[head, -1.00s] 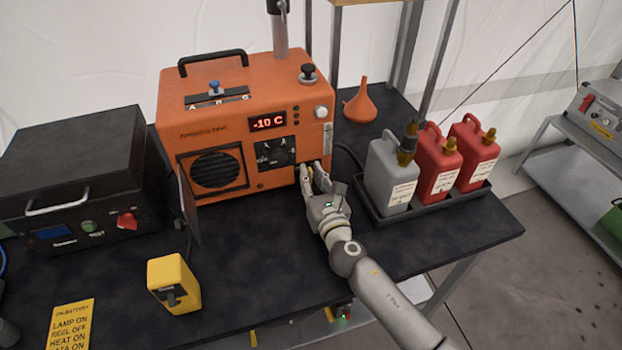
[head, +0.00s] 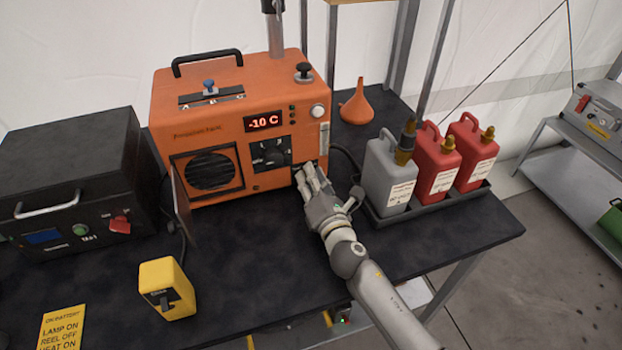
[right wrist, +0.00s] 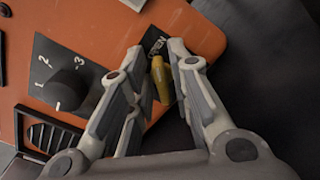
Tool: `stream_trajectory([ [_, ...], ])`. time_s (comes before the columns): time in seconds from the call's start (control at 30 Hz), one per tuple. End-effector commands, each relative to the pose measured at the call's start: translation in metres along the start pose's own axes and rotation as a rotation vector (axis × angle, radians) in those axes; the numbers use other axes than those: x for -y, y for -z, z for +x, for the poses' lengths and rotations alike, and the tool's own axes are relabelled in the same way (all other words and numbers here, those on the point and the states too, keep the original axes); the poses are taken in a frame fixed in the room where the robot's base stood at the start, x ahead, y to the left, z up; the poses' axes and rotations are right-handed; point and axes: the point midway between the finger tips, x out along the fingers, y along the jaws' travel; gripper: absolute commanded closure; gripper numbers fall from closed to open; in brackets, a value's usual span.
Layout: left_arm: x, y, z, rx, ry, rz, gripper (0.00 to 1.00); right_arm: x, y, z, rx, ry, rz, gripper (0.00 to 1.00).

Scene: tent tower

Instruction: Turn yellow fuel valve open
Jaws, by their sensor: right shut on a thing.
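The yellow fuel valve (right wrist: 161,80) is a small lever on the lower right of the orange heater's front (head: 225,118), beside a black label. In the right wrist view it lies between the two fingers of my right gripper (right wrist: 157,48), pointing slightly down and to the right in the picture. In the head view my right gripper (head: 307,170) is at the heater's lower right corner and its fingers hide the valve. It is shut on the valve. My left gripper is not in view.
A black dial (right wrist: 66,90) numbered 1 to 3 is left of the fingers. A grey can (head: 390,178) and two red cans (head: 437,165) stand in a tray right of my arm. A yellow box (head: 167,289) and black case (head: 68,180) are to the left.

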Motion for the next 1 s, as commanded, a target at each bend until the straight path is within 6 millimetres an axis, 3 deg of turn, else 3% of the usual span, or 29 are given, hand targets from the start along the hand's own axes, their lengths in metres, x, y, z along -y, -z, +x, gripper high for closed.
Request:
stream_trajectory([
  [0.57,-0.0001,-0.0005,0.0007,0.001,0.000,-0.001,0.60,0.0003,0.0001,0.0000,0.000,0.000,0.030,1.00],
  [0.6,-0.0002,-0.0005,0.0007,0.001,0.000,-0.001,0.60,0.0004,0.0001,0.0000,0.000,0.000,0.030,0.76],
  [0.67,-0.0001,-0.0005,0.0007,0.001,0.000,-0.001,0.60,0.0003,0.0001,0.0000,0.000,0.000,0.029,0.70],
  [1.0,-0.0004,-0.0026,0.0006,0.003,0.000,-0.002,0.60,0.0004,0.0001,-0.0017,0.000,0.000,0.028,0.70],
])
